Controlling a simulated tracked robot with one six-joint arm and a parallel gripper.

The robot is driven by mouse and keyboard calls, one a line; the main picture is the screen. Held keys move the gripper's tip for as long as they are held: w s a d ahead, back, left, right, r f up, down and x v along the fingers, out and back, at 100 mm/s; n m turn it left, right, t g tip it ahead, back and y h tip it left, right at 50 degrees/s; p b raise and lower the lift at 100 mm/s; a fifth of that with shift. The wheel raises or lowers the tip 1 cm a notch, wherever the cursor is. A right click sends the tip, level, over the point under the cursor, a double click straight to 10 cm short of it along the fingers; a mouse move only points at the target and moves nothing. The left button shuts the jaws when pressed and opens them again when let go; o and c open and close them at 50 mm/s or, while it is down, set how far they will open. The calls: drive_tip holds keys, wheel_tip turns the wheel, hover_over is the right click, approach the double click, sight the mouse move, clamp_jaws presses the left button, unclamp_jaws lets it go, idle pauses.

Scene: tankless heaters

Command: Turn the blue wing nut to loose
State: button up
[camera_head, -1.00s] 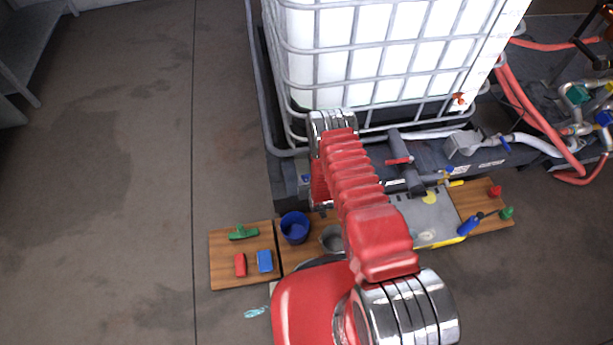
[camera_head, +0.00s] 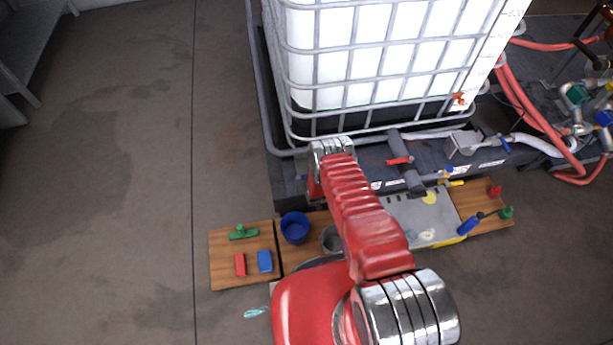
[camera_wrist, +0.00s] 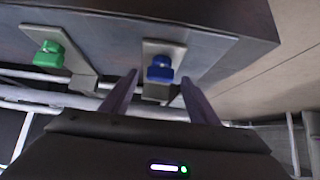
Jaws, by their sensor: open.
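The blue wing nut (camera_wrist: 160,69) sits on a grey metal bracket (camera_wrist: 165,52) in the wrist view, at upper middle. My gripper (camera_wrist: 158,82) is open, with one dark finger on each side below the nut. The nut lies in line with the gap between the fingertips, and the fingers appear apart from it. The exact distance is hard to judge. In the head view my arm hides the gripper and the nut.
A green nut (camera_wrist: 49,54) sits on a similar bracket to the left. Both brackets hang on a dark beam (camera_wrist: 120,30). In the head view, a caged white tank (camera_head: 380,50) stands behind the arm, and wooden boards with a blue cup (camera_head: 295,228) lie below.

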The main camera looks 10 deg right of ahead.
drive_tip(key=shift+x, duration=1.75)
